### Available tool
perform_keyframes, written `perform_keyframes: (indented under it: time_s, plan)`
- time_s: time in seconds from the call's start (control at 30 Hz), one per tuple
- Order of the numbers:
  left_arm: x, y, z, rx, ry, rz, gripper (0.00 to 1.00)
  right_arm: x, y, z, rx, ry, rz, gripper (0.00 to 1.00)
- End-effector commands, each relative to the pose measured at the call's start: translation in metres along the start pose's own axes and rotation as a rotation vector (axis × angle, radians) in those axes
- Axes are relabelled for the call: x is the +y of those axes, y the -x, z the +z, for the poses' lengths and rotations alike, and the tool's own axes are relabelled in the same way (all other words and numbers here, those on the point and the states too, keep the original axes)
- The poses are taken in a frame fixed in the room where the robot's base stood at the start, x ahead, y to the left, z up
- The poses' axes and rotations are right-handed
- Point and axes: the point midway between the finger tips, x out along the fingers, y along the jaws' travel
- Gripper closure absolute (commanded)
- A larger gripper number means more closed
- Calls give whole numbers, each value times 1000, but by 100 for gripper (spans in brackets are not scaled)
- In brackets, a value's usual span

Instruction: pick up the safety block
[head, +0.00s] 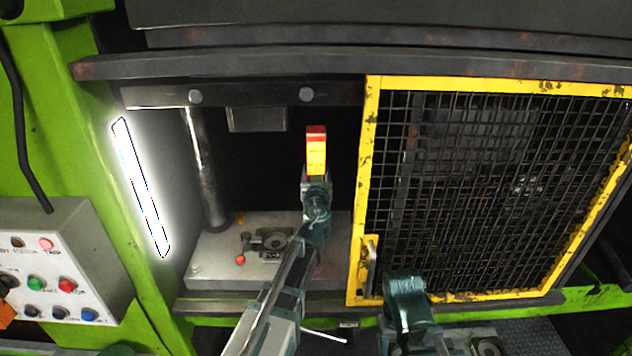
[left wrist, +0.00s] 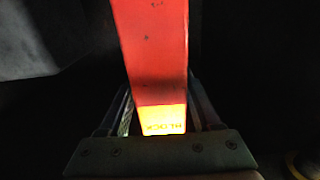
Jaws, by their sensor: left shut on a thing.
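The safety block (head: 316,152) is an upright bar in red and yellow, held up inside the dark press opening. My left gripper (head: 316,181) is shut on its lower end. In the left wrist view the block (left wrist: 155,50) runs up from between the fingers of my left gripper (left wrist: 160,120), red over a yellow part with dark lettering. The block is clear of the lower bed plate (head: 210,272) in the head view. A teal joint of my right arm shows at the lower right, but I do not see its gripper.
A clamp-like fixture with a red knob (head: 240,260) sits on the bed plate. A steel column (head: 203,165) stands left of the block. A yellow-framed mesh guard (head: 368,180) is close on the right. A control panel (head: 60,262) stands at the far left.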

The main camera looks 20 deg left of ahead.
Motion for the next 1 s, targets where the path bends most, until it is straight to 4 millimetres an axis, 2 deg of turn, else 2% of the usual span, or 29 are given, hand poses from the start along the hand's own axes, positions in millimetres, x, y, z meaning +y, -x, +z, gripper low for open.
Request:
perform_keyframes:
  time_s: [0.37,0.87,1.0]
  plan:
    - [0,0,-4,0,-1,0,100,0,4,0,0,0,0,50]
    - [0,0,-41,0,-1,0,100,4,40,3,-2,1,0,50]
    - [-20,0,-35,0,-1,-3,100,3,35,2,-2,1,0,50]
